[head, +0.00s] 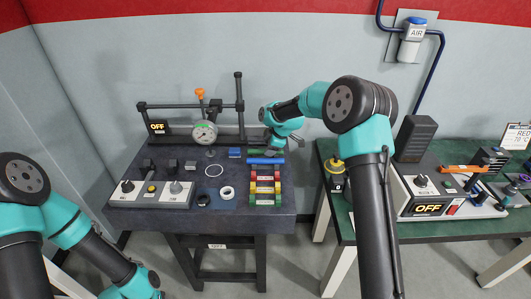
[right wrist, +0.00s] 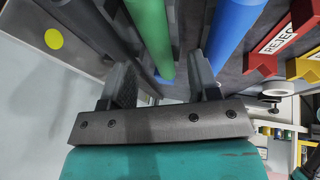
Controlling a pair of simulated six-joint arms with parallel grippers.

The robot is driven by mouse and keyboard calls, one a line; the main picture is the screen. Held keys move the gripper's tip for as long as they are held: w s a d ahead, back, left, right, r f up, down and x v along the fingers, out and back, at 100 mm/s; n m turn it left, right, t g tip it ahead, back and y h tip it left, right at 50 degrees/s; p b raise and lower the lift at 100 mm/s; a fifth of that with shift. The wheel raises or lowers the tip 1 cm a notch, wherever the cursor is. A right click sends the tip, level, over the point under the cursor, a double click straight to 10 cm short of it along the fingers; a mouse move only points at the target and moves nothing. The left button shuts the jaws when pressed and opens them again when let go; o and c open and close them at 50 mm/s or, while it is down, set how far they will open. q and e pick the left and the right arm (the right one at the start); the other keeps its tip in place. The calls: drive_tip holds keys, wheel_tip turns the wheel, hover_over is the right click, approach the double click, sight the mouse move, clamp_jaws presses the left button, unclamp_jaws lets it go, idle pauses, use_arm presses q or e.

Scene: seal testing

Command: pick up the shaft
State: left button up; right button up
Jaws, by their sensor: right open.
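Coloured shafts lie at the right side of the dark test bench. A green shaft (head: 258,152) lies behind a blue shaft (head: 266,161) in the head view. The right wrist view shows the green shaft (right wrist: 150,28) and the blue shaft (right wrist: 236,30) large and close. My right gripper (head: 273,150) is low over them, open. In the right wrist view its two fingers (right wrist: 160,78) stand on either side of the green shaft, with the right finger between green and blue. I cannot tell whether they touch it. My left arm is at the lower left; its gripper is out of view.
A dial gauge (head: 204,133) stands on a frame at the bench's back. A white ring (head: 227,192) and a black ring (head: 203,199) lie left of the red and yellow racks (head: 265,188). A green-topped bench (head: 365,206) with a control box (head: 424,184) stands right.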

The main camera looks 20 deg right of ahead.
drive_tip(key=shift+x, duration=1.4)
drive_tip(key=shift+c, duration=0.3)
clamp_jaws()
